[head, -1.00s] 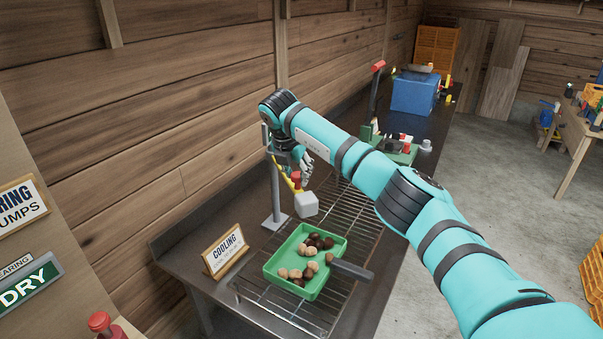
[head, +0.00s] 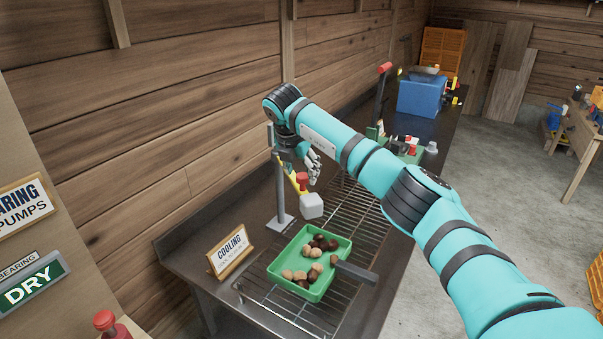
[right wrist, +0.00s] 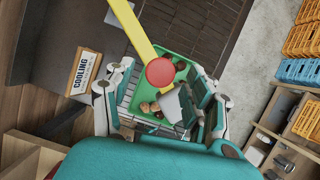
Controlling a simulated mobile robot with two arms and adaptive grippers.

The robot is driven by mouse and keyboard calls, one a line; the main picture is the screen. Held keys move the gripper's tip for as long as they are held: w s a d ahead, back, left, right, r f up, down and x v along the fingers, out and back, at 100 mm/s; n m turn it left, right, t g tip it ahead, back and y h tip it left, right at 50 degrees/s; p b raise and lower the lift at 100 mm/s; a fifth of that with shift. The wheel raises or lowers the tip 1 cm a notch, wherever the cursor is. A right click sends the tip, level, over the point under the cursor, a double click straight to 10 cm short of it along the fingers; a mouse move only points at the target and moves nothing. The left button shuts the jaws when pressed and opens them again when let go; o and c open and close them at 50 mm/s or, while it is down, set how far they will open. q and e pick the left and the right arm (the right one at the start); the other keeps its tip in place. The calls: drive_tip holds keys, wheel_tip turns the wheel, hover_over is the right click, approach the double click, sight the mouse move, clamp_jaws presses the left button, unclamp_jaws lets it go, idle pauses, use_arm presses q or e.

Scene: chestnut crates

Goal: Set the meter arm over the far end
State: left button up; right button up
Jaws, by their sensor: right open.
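The meter arm (head: 293,184) is a yellow bar on a grey post (head: 280,190), with a red knob (head: 302,180) and a pale grey block (head: 312,206) at its free end. In the head view the block appears just past the far left corner of the green tray (head: 279,276), which holds brown and tan chestnuts. My right gripper (head: 308,170) is open at the red knob. In the right wrist view its fingers (right wrist: 162,85) stand on either side of the knob (right wrist: 160,72); contact is unclear. My left gripper is not in view.
The tray, with a dark handle (head: 355,273), sits on a wire rack (head: 357,215) set in a dark bench. A COOLING sign (head: 230,250) stands left of it. A green stand with a red-topped lever (head: 384,90) and a blue box (head: 420,96) are farther back.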

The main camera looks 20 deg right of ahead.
drive_tip(key=v, duration=1)
drive_tip(key=shift+r, duration=0.25)
drive_tip(key=shift+a, duration=0.1)
